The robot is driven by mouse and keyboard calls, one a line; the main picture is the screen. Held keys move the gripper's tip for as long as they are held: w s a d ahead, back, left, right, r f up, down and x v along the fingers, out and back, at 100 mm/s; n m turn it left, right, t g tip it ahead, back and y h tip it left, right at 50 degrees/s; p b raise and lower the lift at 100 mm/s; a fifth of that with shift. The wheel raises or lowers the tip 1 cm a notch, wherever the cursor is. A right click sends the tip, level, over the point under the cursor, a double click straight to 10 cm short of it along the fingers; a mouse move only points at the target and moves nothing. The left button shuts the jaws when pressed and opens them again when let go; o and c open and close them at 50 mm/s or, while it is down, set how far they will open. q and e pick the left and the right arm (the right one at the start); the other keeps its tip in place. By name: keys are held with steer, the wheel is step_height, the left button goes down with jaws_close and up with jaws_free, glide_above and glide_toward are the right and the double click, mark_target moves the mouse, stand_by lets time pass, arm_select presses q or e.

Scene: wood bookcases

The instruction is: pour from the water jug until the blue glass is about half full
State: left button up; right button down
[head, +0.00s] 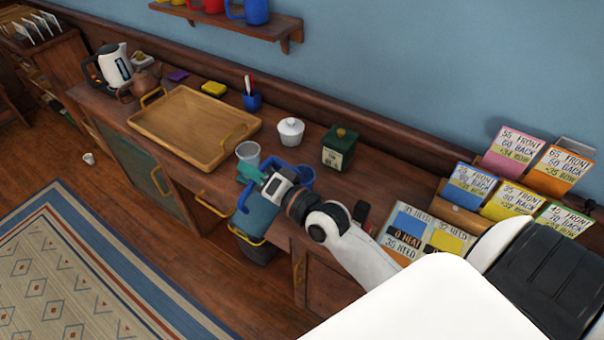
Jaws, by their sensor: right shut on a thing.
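My right gripper (268,182) is at the front edge of the counter. It is shut on what looks like the water jug, a blue-grey vessel (259,214) just below the fingers, in front of the counter edge. The gripper hides its upper part, and I cannot see its water level. A clear, pale bluish tumbler (248,153), which appears to be the blue glass, stands upright on the counter just behind and left of the gripper. Its fill cannot be made out. A deeper blue rounded piece (306,176) shows partly behind the gripper. My left gripper is not in view.
A wooden tray (180,113) with yellow handles lies left of the tumbler. Card racks (465,222) stand at right. A kettle (114,65) is far left.

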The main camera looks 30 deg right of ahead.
steer(key=shift+w+d+r+m+p, duration=0.1)
steer(key=shift+d+r+m+p, duration=0.2)
steer(key=shift+r, duration=0.1)
stand_by(1.4)
